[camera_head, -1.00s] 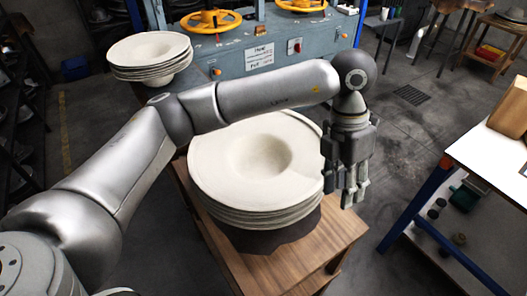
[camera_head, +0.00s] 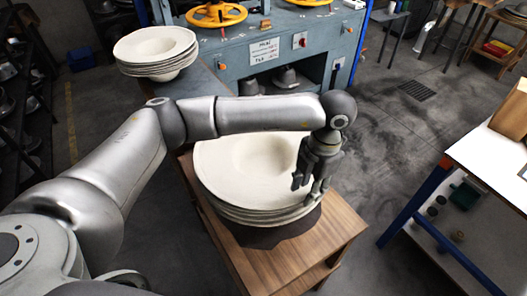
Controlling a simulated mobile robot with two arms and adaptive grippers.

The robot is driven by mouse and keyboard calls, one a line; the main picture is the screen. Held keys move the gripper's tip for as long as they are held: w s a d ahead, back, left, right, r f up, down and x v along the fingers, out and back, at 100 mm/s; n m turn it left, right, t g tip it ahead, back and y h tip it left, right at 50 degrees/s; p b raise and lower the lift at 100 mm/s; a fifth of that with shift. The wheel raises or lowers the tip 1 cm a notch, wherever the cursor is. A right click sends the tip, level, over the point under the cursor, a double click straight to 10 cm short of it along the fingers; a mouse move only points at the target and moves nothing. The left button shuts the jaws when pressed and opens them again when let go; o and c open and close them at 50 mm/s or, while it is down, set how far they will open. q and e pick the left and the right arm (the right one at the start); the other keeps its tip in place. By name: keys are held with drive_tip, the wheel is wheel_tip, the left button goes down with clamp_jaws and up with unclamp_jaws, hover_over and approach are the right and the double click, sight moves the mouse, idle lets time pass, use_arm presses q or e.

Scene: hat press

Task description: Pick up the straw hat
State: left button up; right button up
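A stack of wide-brimmed cream straw hats (camera_head: 235,165) lies brim on brim on a small wooden table, each with a round hollow in the middle. My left gripper (camera_head: 309,188) points down at the right edge of the top hat's brim. Its fingers are apart, with no hat visibly held between them. I cannot tell whether the fingertips touch the brim. My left forearm crosses above the far part of the stack and hides some of it. My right gripper is not in view.
The wooden table (camera_head: 335,232) has bare room at its right and front. A blue-grey press (camera_head: 235,55) with yellow wheels (camera_head: 216,14) stands behind. A second hat stack (camera_head: 155,45) is at the back left. A white-topped bench (camera_head: 490,155) stands at right.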

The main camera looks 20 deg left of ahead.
use_arm(q)
drive_tip(key=shift+s+f, duration=0.1)
drive_tip(key=shift+f, duration=0.95)
clamp_jaws()
